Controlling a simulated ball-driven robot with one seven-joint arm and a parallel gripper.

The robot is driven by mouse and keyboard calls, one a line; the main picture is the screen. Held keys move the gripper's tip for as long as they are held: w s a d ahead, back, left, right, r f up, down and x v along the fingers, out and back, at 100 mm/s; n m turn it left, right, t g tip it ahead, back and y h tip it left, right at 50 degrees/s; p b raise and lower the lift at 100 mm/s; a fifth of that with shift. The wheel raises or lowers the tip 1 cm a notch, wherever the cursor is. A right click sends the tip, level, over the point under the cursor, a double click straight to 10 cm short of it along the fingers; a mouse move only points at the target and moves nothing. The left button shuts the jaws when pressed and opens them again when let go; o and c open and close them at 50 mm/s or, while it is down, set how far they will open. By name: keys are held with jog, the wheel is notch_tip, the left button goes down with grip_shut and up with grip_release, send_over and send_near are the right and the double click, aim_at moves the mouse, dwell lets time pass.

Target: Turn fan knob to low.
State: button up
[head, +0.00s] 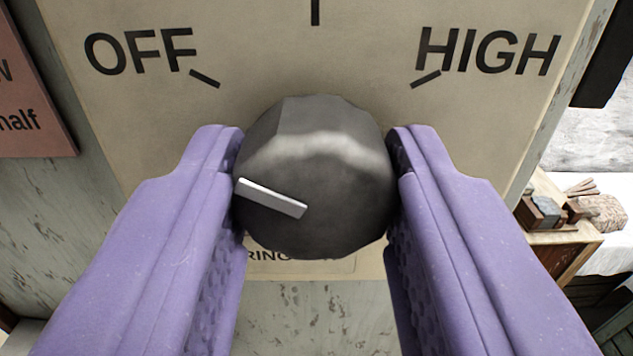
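The fan knob (318,150) is a dark grey, faceted round knob in the middle of the head view, on a cream label plate (300,60). Its white pointer line (272,198) is on the left of its face, with the outer end toward the left and slightly up. The OFF mark (205,78) is at the upper left and the HIGH mark (426,79) at the upper right. A middle mark (315,12) is at the top edge; any word above it is out of view. My gripper (316,165) has purple padded fingers pressed against the knob's left and right sides.
A smaller label (300,262) below the knob is mostly hidden. A reddish sign (30,90) is at the left on the worn grey-green wall. At the far right are a wooden box with small blocks (545,212) and a white surface.

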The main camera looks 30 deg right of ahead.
jog(key=c, duration=0.4)
jog(key=m+b, duration=0.2)
jog(key=m, duration=0.1)
jog(key=shift+f+m+b, duration=0.15)
jog(key=shift+m+b, duration=0.15)
jog(key=shift+m, duration=0.1)
jog(key=m+b, duration=0.1)
jog(key=m, duration=0.1)
jog(key=shift+m+b, duration=0.3)
jog(key=shift+m, duration=0.1)
jog(key=m+b, duration=0.2)
jog(key=m, duration=0.3)
jog(key=shift+b, duration=0.3)
jog(key=o, duration=1)
jog(key=shift+r, duration=0.2)
